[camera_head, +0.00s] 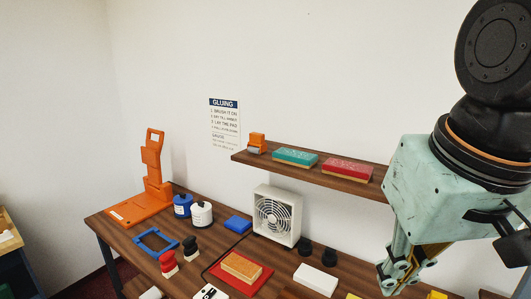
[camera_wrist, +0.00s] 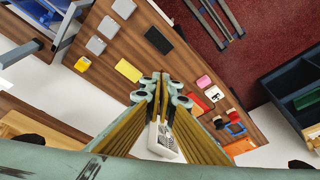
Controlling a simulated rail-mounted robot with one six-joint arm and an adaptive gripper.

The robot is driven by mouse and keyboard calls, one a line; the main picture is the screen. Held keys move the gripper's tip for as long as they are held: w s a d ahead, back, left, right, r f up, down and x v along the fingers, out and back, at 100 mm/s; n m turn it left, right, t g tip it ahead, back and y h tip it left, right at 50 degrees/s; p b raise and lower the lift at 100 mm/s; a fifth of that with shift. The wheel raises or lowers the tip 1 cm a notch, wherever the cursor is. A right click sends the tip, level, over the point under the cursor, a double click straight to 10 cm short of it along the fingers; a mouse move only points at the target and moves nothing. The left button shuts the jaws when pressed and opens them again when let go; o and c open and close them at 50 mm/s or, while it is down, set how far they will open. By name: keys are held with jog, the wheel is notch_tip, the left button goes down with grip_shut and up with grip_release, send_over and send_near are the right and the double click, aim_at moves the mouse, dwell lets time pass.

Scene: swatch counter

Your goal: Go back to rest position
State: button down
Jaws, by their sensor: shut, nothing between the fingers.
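My gripper (camera_wrist: 161,78) shows in the wrist view with its two yellow-sided fingers shut together and nothing between them. It hangs above the wooden counter (camera_wrist: 200,72), apart from the things on it.
The counter bears a fan (camera_head: 278,216), a red mat (camera_head: 262,279) with an orange-brown block, bottles (camera_head: 202,214) and an orange stand (camera_head: 152,170). The shelf (camera_head: 300,172) above holds a green box (camera_head: 295,156) and a red box (camera_head: 348,168). A dark bin (camera_wrist: 296,84) stands beyond.

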jog(key=s+d+f+b, duration=0.1)
jog(key=s+d, duration=0.1)
jog(key=s, duration=0.5)
jog(key=shift+f+m, duration=0.3)
jog(key=shift+f, duration=0.1)
